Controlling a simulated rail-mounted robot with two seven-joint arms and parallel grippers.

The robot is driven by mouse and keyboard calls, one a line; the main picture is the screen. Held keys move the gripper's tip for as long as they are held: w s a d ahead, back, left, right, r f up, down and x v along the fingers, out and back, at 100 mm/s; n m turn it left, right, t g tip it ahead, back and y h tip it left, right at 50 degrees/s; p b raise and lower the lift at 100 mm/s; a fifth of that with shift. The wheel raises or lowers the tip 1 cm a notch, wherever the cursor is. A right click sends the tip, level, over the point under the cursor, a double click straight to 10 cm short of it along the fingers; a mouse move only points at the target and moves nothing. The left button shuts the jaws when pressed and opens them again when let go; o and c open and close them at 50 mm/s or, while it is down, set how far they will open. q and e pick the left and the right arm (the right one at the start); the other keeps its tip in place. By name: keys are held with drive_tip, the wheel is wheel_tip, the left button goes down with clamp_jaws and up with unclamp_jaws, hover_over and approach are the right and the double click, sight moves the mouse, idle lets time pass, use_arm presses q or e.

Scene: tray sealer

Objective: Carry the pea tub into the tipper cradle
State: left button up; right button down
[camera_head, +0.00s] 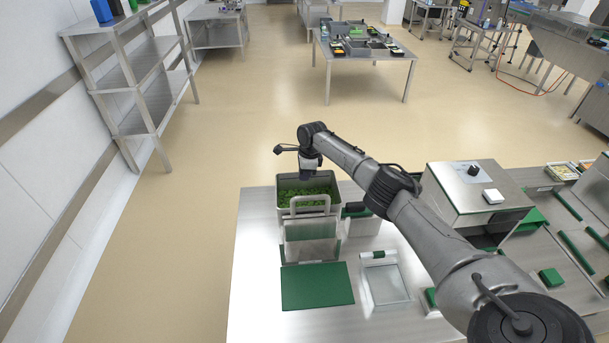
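A grey tub (279,192) filled with green peas stands at the far left part of the steel table. Directly in front of it is a metal frame with a raised hoop handle and upright plates, which looks like the tipper cradle (312,248). The frame hides part of the tub's front, so I cannot tell whether they touch. My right gripper (307,176) points down over the tub's back part, near its rim. It is small and dark here, and its fingers cannot be made out. My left gripper is not in view.
A green mat (317,286) and a clear-topped tray (386,283) lie in front of the frame. Bare table lies left of the frame.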

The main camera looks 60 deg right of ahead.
idle(0.3)
drive_tip(key=c, duration=1.3)
unclamp_jaws()
drive_tip(key=shift+d, duration=0.1)
drive_tip(key=shift+r, duration=0.15)
drive_tip(key=r, duration=0.4)
drive_tip(key=s+r, duration=0.1)
drive_tip(key=r, duration=0.2)
drive_tip(key=d+r+p, duration=0.1)
drive_tip(key=r, duration=0.3)
drive_tip(key=shift+s+r, duration=0.2)
drive_tip(key=shift+r, duration=0.15)
